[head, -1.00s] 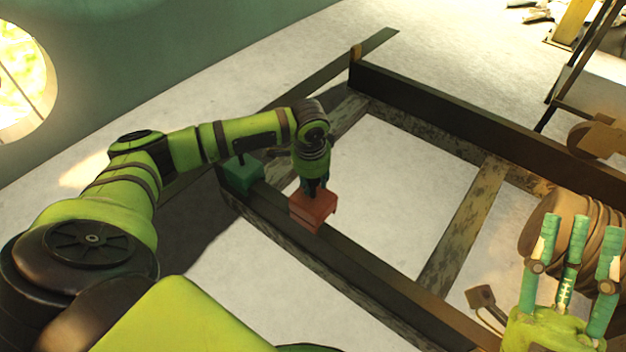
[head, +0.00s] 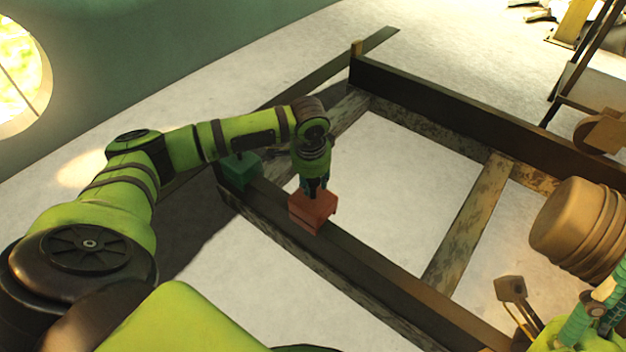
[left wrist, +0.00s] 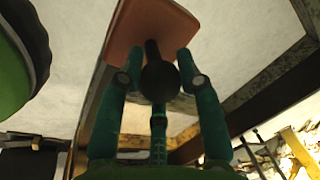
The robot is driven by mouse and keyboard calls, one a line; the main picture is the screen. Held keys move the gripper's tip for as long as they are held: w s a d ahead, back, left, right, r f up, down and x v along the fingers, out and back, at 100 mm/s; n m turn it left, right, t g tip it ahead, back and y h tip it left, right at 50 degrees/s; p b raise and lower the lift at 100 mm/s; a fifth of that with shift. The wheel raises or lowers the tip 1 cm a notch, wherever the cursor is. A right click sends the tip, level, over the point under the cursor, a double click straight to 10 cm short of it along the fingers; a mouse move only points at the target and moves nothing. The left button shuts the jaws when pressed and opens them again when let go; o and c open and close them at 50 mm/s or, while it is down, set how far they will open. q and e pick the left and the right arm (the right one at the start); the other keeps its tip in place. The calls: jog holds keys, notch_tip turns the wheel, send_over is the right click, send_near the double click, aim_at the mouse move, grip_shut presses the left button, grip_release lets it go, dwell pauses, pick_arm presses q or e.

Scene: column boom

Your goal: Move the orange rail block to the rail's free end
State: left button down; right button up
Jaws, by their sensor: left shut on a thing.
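The orange rail block (head: 312,214) sits on the dark near rail (head: 385,275). My left gripper (head: 316,188) is above it and shut on its black ball-ended knob; the left wrist view shows the fingers (left wrist: 160,85) around the knob (left wrist: 158,80) and the orange block (left wrist: 140,30) behind it. A green block (head: 241,170) sits on the same rail, to the left of the orange one, with a gap between them. My right gripper (head: 598,308) is cut off at the lower right corner, and its jaw opening is unclear.
The rail is one side of a frame with a cross beam (head: 468,220) and a dark far beam (head: 450,105). A brown ribbed drum (head: 575,225) and a small brown tool-like thing (head: 512,290) are at the right. Pale floor shows inside the frame.

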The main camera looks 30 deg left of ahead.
aim_at(313, 197)
pick_arm(q)
jog(key=p, duration=0.3)
jog(key=shift+w+r, duration=0.1)
jog(key=shift+r, duration=0.1)
dwell(1.8)
jog(key=shift+f, duration=2)
dwell(0.7)
jog(key=c, duration=0.8)
grip_release()
jog(key=shift+o, duration=0.2)
jog(key=shift+s+f, duration=0.1)
jog(key=shift+s, duration=0.1)
notch_tip(313, 197, up, 12)
jog(key=s, duration=0.1)
jog(key=shift+s+d, duration=0.35)
jog(key=shift+d, duration=0.05)
